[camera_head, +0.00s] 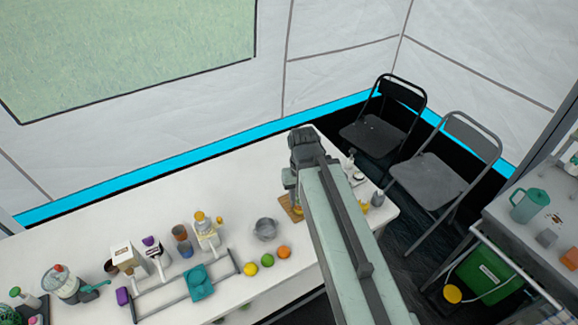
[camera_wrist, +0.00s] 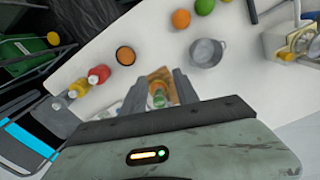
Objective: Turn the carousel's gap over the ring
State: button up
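My gripper (camera_wrist: 160,85) points down over the white table (camera_wrist: 100,48), with its two grey fingers apart. Between and beyond the fingers is a small upright green and orange thing (camera_wrist: 158,97) on a wooden-coloured board (camera_wrist: 162,76). Part of this board also shows in the head view (camera_head: 291,208), left of my arm. I cannot tell whether this is the carousel, and I make out neither its gap nor the ring. The fingers and my gripper body hide much of it. I see no clear contact between the fingers and it.
A grey pot (camera_wrist: 207,53) stands to the right in the wrist view. Red (camera_wrist: 98,74) and yellow (camera_wrist: 78,88) bottles and an orange-topped round thing (camera_wrist: 125,55) stand to the left. In the head view, fruit (camera_head: 284,252) and a rack (camera_head: 186,287) stand left of my arm.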

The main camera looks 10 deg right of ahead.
jog(key=shift+s, duration=0.1)
jog(key=shift+o, duration=1)
jog(key=w+r+m+p, duration=0.1)
jog(key=w, duration=0.3)
jog(key=w+r+m+p, duration=0.1)
jog(key=w+m, duration=0.1)
jog(key=w, duration=0.3)
jog(key=w+r+m+p, duration=0.1)
jog(key=w+m, duration=0.1)
jog(key=w, duration=0.3)
jog(key=shift+d+r+p, duration=0.25)
jog(key=shift+r+p, duration=0.1)
jog(key=shift+r, duration=0.05)
jog(key=shift+f+b, duration=0.5)
notch_tip(320, 180, down, 7)
jog(key=b, duration=0.7)
jog(key=shift+s+f, duration=0.1)
grip_shut()
jog(key=shift+a, duration=0.15)
